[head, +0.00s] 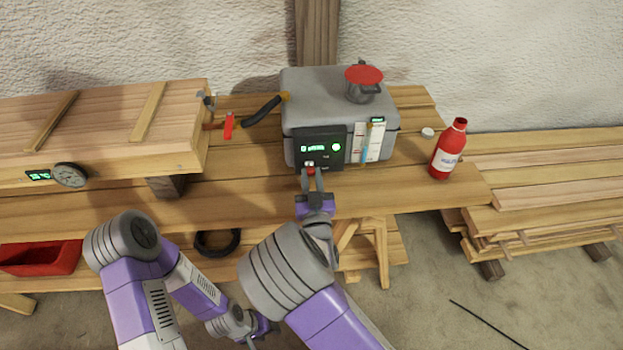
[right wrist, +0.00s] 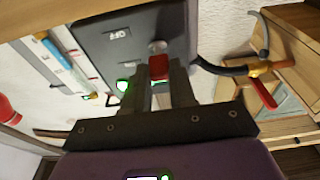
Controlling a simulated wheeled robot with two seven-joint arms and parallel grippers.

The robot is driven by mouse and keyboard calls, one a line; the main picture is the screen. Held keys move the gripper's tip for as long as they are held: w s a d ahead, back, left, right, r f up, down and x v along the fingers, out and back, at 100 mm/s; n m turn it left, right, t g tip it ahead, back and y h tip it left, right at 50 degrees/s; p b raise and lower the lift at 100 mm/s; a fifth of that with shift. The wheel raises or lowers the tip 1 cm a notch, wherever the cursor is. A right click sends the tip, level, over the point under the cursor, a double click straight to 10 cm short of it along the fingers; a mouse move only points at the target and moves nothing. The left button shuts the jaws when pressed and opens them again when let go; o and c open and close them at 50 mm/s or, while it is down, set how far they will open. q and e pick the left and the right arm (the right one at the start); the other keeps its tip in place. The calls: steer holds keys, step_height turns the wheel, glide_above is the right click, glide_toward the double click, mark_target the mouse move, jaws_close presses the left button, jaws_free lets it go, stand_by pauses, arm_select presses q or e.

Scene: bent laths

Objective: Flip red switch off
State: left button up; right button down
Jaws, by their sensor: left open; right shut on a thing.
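The red switch (head: 310,170) sits low on the black control panel (head: 330,158) at the front of a grey box (head: 300,112). In the right wrist view the red switch (right wrist: 158,67) shows between the fingers, with an OFF label (right wrist: 117,33) on the panel beside it. My right gripper (head: 311,172) is shut on the red switch; it also shows in the right wrist view (right wrist: 165,75). My left gripper (head: 262,335) is open and empty, low in front of the bench, partly hidden by my right arm.
A red bottle (head: 447,152) and a white cap (head: 427,132) stand right of the box. A wooden chest (head: 100,125) with a gauge (head: 70,175) is at left. A black hose (head: 263,110) and red handle (head: 229,124) lie between. A red bin (head: 40,258) is below.

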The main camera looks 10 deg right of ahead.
steer(key=shift+f+t, duration=0.5)
steer(key=shift+t, duration=0.5)
steer(key=shift+f+t, duration=0.5)
steer(key=shift+t, duration=0.5)
steer(key=c, duration=0.9)
jaws_free()
steer(key=shift+f, duration=0.1)
steer(key=v, duration=0.7)
steer(key=shift+s+p, duration=0.25)
steer(key=shift+p, duration=0.05)
